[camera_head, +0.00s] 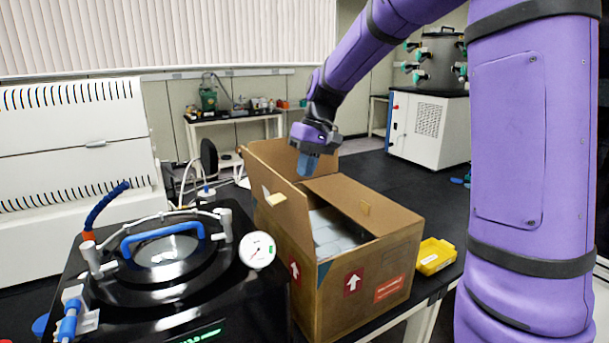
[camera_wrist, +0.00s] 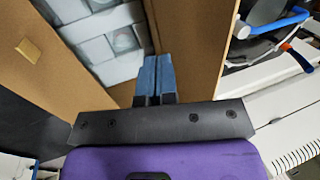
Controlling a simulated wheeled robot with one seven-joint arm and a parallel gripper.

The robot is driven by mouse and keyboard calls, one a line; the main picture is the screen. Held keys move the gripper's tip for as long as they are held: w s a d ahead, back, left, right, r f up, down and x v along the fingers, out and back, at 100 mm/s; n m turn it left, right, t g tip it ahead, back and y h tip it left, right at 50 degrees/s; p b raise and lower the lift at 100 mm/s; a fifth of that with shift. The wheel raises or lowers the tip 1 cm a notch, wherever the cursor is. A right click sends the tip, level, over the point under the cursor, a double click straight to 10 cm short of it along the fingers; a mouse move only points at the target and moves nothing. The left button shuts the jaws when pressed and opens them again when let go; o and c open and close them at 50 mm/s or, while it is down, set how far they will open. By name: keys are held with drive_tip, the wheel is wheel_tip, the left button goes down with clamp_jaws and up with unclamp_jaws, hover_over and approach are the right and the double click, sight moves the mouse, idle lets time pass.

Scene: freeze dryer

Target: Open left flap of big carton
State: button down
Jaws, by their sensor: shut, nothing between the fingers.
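The big carton (camera_head: 345,290) is a brown box with white arrow labels, standing on the dark bench. Its left flap (camera_head: 276,196) stands up and has a pale tab on it. The right flap (camera_head: 370,200), also with a pale tab, slants beside the opening, which is partly uncovered. My gripper (camera_head: 308,163) is above the far part of the carton, close to the left flap, with its blue fingers pointing down. In the wrist view, the shut, empty fingers (camera_wrist: 153,80) are beside the left flap panel (camera_wrist: 192,35); whether they touch is unclear.
White packages (camera_head: 332,233) lie inside the carton. A far flap (camera_head: 300,155) stands up behind my gripper. A black vessel with a blue handle (camera_head: 165,250) and gauge is close on the left. A yellow box (camera_head: 435,257) sits at the right. The bench beyond is mostly clear.

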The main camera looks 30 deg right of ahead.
drive_tip(key=a+v, duration=0.2)
drive_tip(key=v, duration=0.7)
drive_tip(key=s+a+f+t+h, duration=0.1)
drive_tip(key=s+t, duration=0.1)
drive_tip(key=s, duration=1.2)
drive_tip(key=s+a+f+t+h, duration=0.1)
drive_tip(key=s+f+t+h, duration=0.1)
drive_tip(key=s, duration=1.2)
drive_tip(key=shift+a+f+m+t, duration=0.25)
drive_tip(key=shift+a+m+t, duration=0.05)
drive_tip(key=shift+t, duration=0.4)
drive_tip(key=c, duration=1.8)
unclamp_jaws()
drive_tip(key=shift+c, duration=0.2)
